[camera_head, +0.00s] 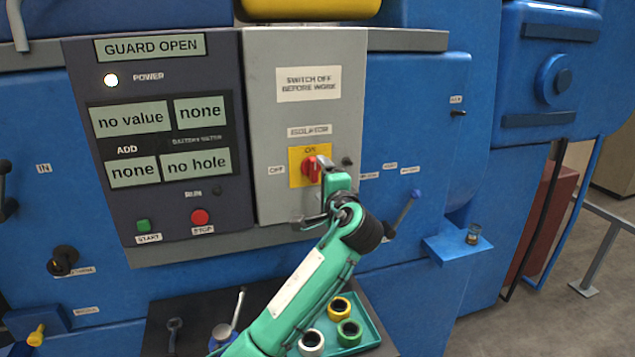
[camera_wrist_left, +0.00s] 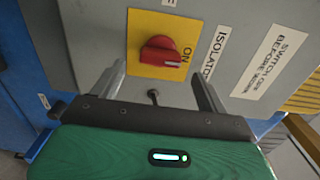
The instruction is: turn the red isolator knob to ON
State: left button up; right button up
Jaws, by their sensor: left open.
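The red isolator knob (camera_head: 311,168) sits on a yellow plate (camera_head: 295,181) on the grey panel, with OFF lettered at left and ON above. In the left wrist view the knob (camera_wrist_left: 158,55) shows whole, its white mark at the end beside the ON lettering. My left gripper (camera_head: 328,190) is just below and right of the knob, partly covering the plate. In the wrist view its two fingers (camera_wrist_left: 158,80) are spread, with nothing between them; the knob lies beyond the fingertips, apparently apart from them. My right gripper is out of view.
A dark panel (camera_head: 228,110) with displays, a green start button (camera_head: 143,226) and a red stop button (camera_head: 200,217) is at left. A blue-tipped lever (camera_head: 404,212) stands right of my gripper. Below, a tray (camera_head: 371,325) holds several rings.

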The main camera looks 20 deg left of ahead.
pick_arm(q)
jog(key=b+v, duration=0.3)
jog(key=v, duration=0.6)
jog(key=shift+d, duration=0.1)
